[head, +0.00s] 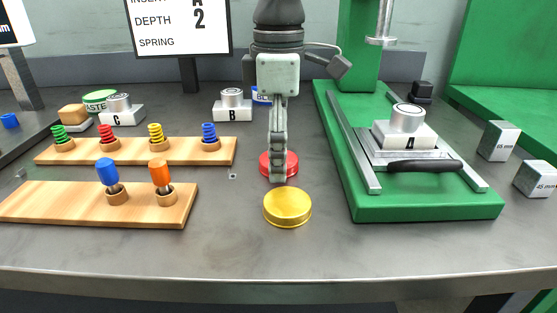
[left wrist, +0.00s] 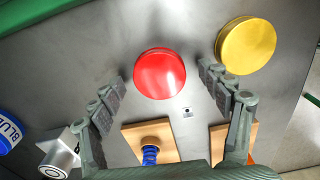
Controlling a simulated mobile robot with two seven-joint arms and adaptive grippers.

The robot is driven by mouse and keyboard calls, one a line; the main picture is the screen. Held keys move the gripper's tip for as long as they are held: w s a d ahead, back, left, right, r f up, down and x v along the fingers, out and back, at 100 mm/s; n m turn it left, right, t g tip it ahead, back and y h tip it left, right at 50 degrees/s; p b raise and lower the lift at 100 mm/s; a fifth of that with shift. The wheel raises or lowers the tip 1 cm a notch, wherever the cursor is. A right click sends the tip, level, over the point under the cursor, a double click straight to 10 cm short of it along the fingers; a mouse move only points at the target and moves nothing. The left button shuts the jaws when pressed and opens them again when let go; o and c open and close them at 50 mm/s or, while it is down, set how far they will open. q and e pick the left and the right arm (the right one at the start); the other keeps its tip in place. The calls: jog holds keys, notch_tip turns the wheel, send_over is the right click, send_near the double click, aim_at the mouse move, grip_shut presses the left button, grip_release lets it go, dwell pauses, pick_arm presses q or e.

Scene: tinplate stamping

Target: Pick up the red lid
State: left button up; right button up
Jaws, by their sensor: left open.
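The red lid (head: 291,165) lies flat on the grey bench at the middle, partly hidden behind my left gripper (head: 278,177). In the left wrist view the red lid (left wrist: 160,73) shows whole, between and just beyond the fingertips of my left gripper (left wrist: 163,78). The gripper points down, is open and holds nothing. A finger stands on either side of the lid with a gap. I cannot tell exactly how high the fingertips are above the bench. My right gripper is in neither view.
A yellow lid (head: 287,207) lies close in front of the red one. A green press base (head: 428,207) stands to the right. Two wooden boards (head: 60,203) with springs and coloured-handled pieces lie to the left. Block B (head: 232,108) stands behind. The bench front is clear.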

pick_arm(q)
jog(key=shift+c, duration=0.4)
jog(key=c, duration=1)
jog(key=shift+o, duration=0.2)
jog(key=shift+r, duration=0.45)
jog(key=r, duration=0.3)
jog(key=shift+s+a+r, duration=0.15)
jog(key=shift+a+r, duration=0.2)
jog(key=shift+a, duration=0.05)
jog(key=s+a+r, duration=0.5)
jog(key=a+r, duration=0.1)
jog(key=a, duration=0.3)
jog(key=shift+s+r+b, duration=0.3)
jog(key=shift+s+b, duration=0.05)
jog(key=shift+b, duration=0.1)
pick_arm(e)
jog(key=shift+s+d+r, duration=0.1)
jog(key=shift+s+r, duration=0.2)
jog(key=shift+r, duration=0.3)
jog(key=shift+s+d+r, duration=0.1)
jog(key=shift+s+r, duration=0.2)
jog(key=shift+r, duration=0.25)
